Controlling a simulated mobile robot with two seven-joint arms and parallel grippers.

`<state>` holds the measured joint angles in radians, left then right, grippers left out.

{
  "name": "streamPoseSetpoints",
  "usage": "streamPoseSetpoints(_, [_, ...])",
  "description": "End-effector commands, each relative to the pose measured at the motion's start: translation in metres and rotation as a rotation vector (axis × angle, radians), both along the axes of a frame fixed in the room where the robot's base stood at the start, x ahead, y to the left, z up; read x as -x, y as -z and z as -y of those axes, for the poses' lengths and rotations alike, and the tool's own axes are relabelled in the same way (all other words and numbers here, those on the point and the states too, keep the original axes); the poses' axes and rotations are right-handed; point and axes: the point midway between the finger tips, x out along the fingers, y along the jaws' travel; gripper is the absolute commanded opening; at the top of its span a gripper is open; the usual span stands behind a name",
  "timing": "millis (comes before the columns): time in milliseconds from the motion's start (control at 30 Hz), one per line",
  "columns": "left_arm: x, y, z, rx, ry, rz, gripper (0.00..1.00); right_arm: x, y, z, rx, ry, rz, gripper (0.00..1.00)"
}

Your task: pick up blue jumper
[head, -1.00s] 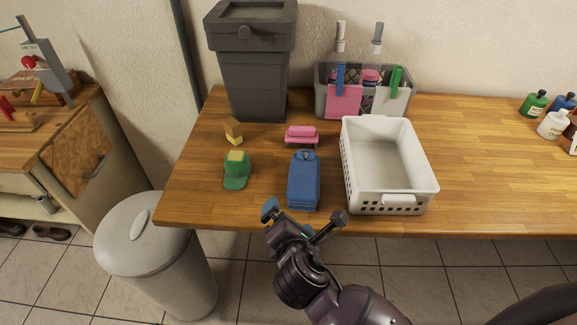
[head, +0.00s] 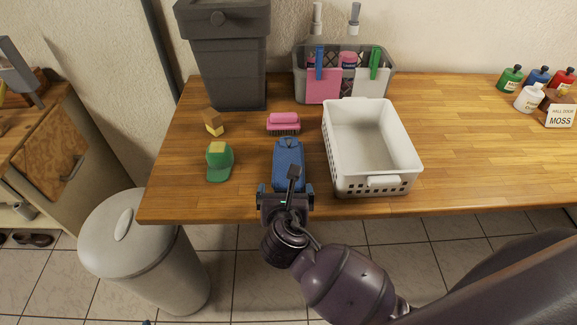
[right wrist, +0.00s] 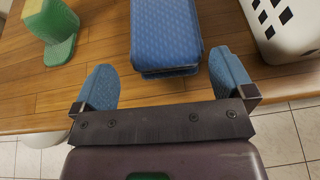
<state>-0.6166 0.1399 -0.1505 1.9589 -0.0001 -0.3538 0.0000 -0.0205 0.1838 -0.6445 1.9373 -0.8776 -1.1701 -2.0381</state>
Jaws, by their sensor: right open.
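The blue jumper (head: 288,158) lies folded on the wooden table near its front edge, between a green cap and a white basket. In the right wrist view the jumper (right wrist: 165,35) is just ahead of the fingers, its near folded edge facing them. My right gripper (head: 285,190) is at the table's front edge, at the near end of the jumper. Its two blue fingertips (right wrist: 162,82) are spread wide with nothing between them. In the head view the gripper hides part of the jumper's near end. My left gripper is not in view.
The white basket (head: 395,183) stands close to the right of the jumper. The green cap (head: 219,164) lies to the left, a pink brush (head: 283,124) behind. A dark bin (head: 228,65) and a grey caddy (head: 300,80) stand at the back. A lidded trash can (head: 150,265) stands on the floor.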

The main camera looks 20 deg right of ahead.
Motion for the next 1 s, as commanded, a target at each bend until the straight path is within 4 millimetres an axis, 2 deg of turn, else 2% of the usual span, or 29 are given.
streamPoseSetpoints(167, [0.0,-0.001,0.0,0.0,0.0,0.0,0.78,-0.009,0.004,0.005,0.0,0.0,-0.001,1.0])
streamPoseSetpoints(500, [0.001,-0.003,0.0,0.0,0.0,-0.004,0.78,-0.044,0.017,0.021,-0.001,0.0,-0.001,1.0])
streamPoseSetpoints(800, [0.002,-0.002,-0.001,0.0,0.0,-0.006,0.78,-0.047,0.02,0.022,-0.002,0.0,0.0,1.0])
streamPoseSetpoints(867, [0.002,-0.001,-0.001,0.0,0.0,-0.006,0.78,-0.047,0.02,0.022,-0.002,0.0,0.0,0.92])
streamPoseSetpoints(1000, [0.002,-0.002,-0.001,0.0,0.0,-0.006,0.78,-0.047,0.02,0.022,-0.002,-0.001,-0.001,0.71])
